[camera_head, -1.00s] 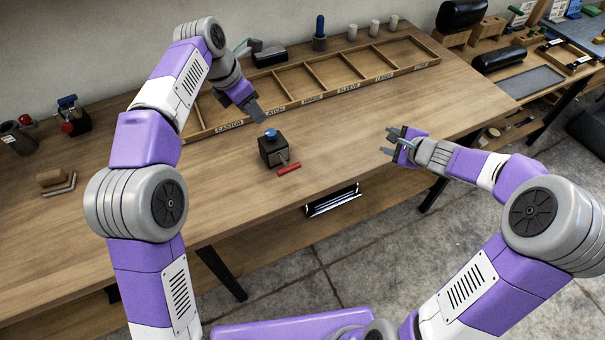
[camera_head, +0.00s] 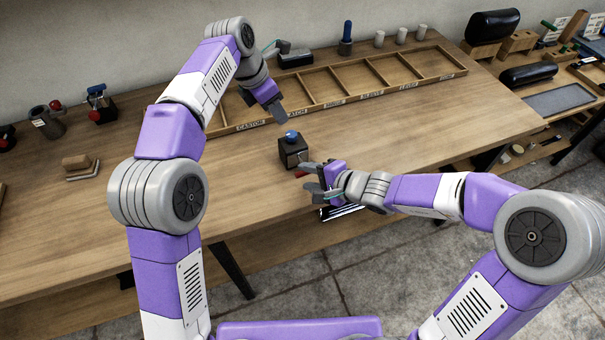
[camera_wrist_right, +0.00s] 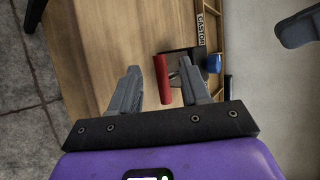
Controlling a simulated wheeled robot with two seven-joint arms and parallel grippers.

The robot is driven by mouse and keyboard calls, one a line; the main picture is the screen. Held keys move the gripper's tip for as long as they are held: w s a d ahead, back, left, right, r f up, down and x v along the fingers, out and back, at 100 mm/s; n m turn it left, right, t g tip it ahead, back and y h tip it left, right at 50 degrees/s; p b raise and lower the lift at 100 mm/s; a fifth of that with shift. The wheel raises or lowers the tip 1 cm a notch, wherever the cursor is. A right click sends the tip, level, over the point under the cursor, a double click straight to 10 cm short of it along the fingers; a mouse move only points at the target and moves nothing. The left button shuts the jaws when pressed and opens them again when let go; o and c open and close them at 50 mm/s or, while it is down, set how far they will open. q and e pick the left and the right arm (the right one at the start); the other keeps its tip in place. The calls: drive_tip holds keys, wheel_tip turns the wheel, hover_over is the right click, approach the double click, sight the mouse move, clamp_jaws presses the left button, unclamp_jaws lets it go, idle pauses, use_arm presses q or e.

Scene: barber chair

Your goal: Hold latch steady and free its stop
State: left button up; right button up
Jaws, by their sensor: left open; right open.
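The latch is a dark block (camera_head: 291,153) with a blue knob (camera_head: 291,136) on top, standing on the bench. Its red bar (camera_wrist_right: 162,80) shows clearly in the right wrist view, between and just beyond the open fingers; in the head view my right gripper mostly hides it. My right gripper (camera_head: 310,180) is open and close to the latch's front side; in the wrist view its fingertips (camera_wrist_right: 160,82) are spread on either side of the bar. My left gripper (camera_head: 280,112) is above and behind the blue knob, apart from it. The gap between its fingers is hard to see.
A divided wooden tray (camera_head: 330,102) with labelled compartments lies along the back of the bench. Several small cylinders stand behind it. The bench right of the latch is clear.

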sight(301, 175)
drive_tip(key=shift+x, duration=2.15)
drive_tip(key=shift+d, duration=0.1)
clamp_jaws()
drive_tip(key=shift+o, duration=0.4)
unclamp_jaws()
drive_tip(key=v, duration=1.2)
drive_tip(key=shift+s, duration=0.1)
